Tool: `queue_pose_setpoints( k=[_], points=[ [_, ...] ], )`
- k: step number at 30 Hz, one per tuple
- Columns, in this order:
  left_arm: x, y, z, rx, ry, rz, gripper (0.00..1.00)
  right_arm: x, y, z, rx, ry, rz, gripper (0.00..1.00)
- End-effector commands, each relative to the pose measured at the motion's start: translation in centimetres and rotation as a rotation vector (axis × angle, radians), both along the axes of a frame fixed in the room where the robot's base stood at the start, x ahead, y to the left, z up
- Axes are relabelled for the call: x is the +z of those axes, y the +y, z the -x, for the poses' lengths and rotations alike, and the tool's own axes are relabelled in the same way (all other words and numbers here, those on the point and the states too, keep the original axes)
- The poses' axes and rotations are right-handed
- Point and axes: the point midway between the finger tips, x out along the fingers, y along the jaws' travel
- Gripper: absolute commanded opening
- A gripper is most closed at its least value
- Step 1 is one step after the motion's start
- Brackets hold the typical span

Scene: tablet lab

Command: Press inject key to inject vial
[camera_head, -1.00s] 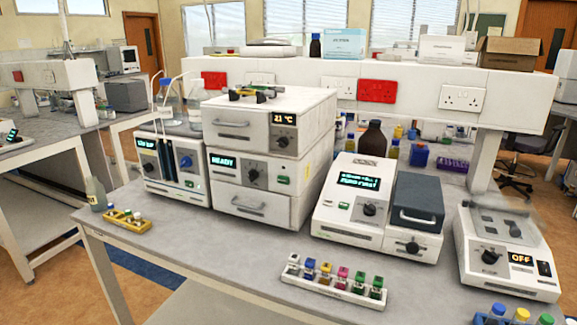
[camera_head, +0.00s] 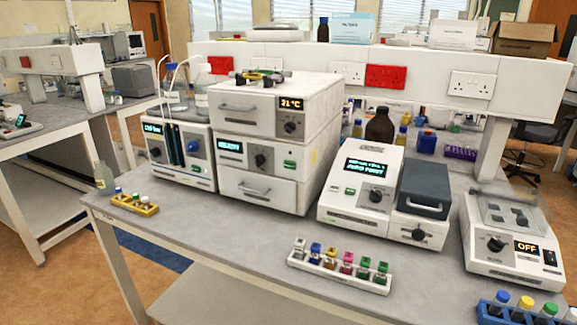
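A white stacked instrument (camera_head: 318,172) stands on the grey bench, left of centre. Its middle module has a lit display (camera_head: 231,147) whose small text looks like "INJECT", a dark knob (camera_head: 261,158) and a green key (camera_head: 290,165). The key's label is too small to read, so I cannot confirm it is the inject key. A rack of several colour-capped vials (camera_head: 340,272) stands at the bench's front. A yellow rack (camera_head: 146,210) with a few small vials sits at the left end. Neither of my grippers is in view.
A two-bottle pump unit (camera_head: 202,175) stands left of the stack. A white instrument with a grey lid (camera_head: 343,213) and one reading "OFF" (camera_head: 500,270) stand to the right. A blue vial rack (camera_head: 500,314) is at bottom right. The front bench strip is mostly clear.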

Motion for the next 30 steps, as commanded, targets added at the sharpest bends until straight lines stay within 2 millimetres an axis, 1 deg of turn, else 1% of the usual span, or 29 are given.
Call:
queue_pose_setpoints(
  k=[4,5,6,8,9,30],
  points=[
    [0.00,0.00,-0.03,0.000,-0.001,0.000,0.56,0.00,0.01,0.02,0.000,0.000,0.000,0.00],
    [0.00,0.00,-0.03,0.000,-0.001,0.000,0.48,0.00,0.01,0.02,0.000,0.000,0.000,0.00],
    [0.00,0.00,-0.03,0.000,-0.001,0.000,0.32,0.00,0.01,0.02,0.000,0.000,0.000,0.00],
    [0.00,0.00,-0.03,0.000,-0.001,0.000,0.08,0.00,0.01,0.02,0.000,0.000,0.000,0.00],
    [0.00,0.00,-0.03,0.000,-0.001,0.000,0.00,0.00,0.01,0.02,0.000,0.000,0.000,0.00],
    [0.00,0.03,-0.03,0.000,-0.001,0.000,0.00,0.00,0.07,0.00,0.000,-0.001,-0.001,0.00]
  ],
)
